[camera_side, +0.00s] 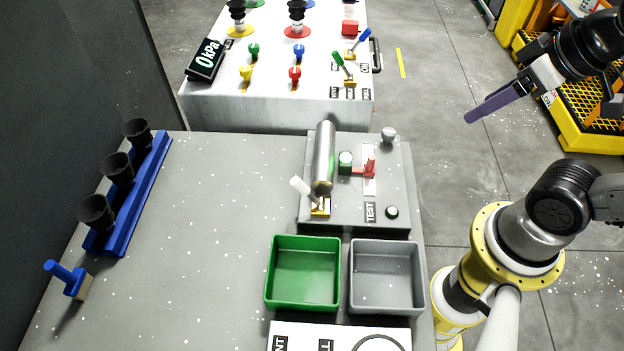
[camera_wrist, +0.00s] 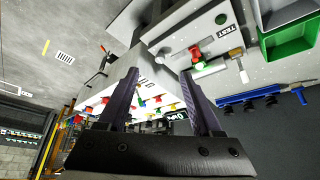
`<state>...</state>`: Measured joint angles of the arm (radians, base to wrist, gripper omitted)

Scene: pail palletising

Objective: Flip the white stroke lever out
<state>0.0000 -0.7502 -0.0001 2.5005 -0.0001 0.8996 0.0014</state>
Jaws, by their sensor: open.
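The white stroke lever (camera_side: 301,187) sticks up and to the left from a small yellow base (camera_side: 320,208), at the near left corner of the grey test panel (camera_side: 345,218). In the wrist view the lever (camera_wrist: 243,74) is small, right of the fingers. My gripper (camera_side: 470,119) is up in the air to the right of the panel, well apart from the lever. Its two dark purple fingers are spread in the wrist view (camera_wrist: 160,73), with nothing between them.
A red valve handle (camera_side: 369,166) and a green knob (camera_side: 346,158) are right of the cylinder. A green bin (camera_side: 303,307) and a grey bin (camera_side: 386,305) stand in front of the panel. A blue rack (camera_side: 129,208) with black cups is at left. The table between is clear.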

